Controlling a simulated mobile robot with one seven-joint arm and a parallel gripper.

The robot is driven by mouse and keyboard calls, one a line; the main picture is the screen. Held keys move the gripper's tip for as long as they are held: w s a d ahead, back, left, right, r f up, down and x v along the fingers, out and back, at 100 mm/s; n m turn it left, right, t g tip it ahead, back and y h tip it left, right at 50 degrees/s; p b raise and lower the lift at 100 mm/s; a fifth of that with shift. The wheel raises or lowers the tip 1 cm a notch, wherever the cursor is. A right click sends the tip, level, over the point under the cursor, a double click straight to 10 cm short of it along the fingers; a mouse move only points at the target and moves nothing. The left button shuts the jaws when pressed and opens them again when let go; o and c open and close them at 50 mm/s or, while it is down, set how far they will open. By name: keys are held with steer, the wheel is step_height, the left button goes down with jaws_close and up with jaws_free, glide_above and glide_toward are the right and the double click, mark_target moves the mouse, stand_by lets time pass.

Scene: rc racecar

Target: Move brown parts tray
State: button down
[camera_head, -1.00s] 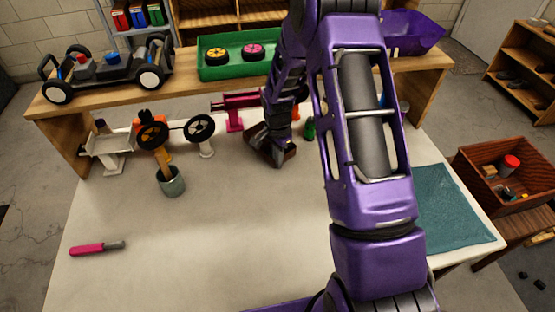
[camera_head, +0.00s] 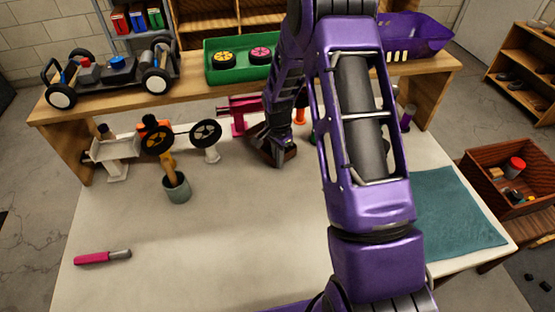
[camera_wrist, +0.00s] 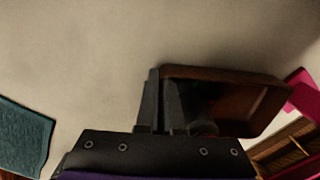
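The brown parts tray (camera_head: 267,154) is at the end of my arm, over the back middle of the white table. In the wrist view it is a shallow, open brown tray (camera_wrist: 262,82) to the right of the fingers. My gripper (camera_head: 277,140) has its two dark fingers close together at the tray's near end wall, one on each side of it, and looks shut on it. The fingers (camera_wrist: 162,98) cover part of that wall. Whether the tray touches the table is hard to tell. Its contents are in shadow.
A magenta vise (camera_head: 238,115) stands close behind the tray. A grey cup (camera_head: 177,188), a wheel stand and a pink-handled tool (camera_head: 92,258) are to the left. A teal mat (camera_head: 455,212) lies at right. The front middle of the table is clear.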

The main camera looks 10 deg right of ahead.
steer(key=c, duration=1)
jaws_free()
steer(key=shift+w+r, duration=0.1)
steer(key=shift+w, duration=0.1)
steer(key=shift+a+r, duration=0.1)
